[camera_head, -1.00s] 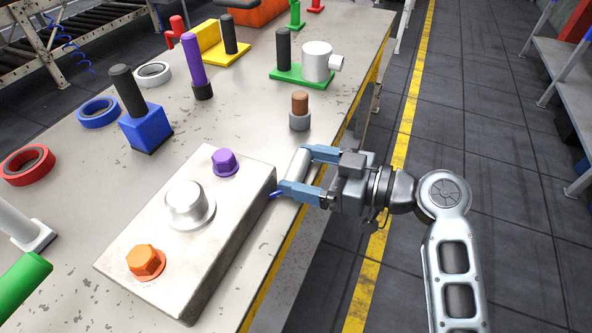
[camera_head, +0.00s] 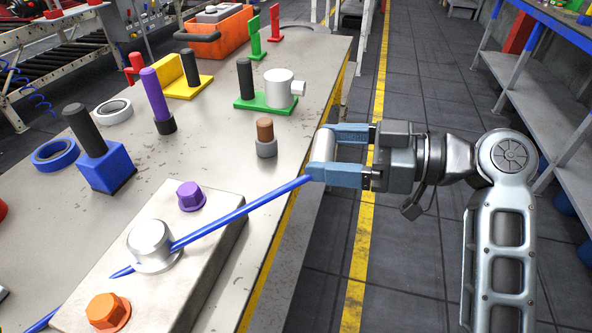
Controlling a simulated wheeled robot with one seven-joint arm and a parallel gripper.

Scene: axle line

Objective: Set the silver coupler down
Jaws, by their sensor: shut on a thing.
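My gripper (camera_head: 322,154) is shut on a short silver cylinder (camera_head: 324,146), which I take to be the silver coupler. The cylinder is upright or slightly tilted between the two blue fingers, which partly hide it. It is at the right edge of the workbench (camera_head: 215,215), right of a small copper-topped grey peg (camera_head: 266,148). I cannot tell its height or whether it touches the bench. A thin blue line or rod (camera_head: 240,211) runs from the lower fingertip across the metal block (camera_head: 205,245) to the lower left; I cannot tell what it is.
The metal block bears a silver knob (camera_head: 150,241), an orange bolt (camera_head: 108,311) and a purple bolt (camera_head: 191,195). A blue block with a black handle (camera_head: 109,168), a purple-handled tool (camera_head: 158,100) and a green-based fixture (camera_head: 265,102) stand behind. Bare bench lies between them.

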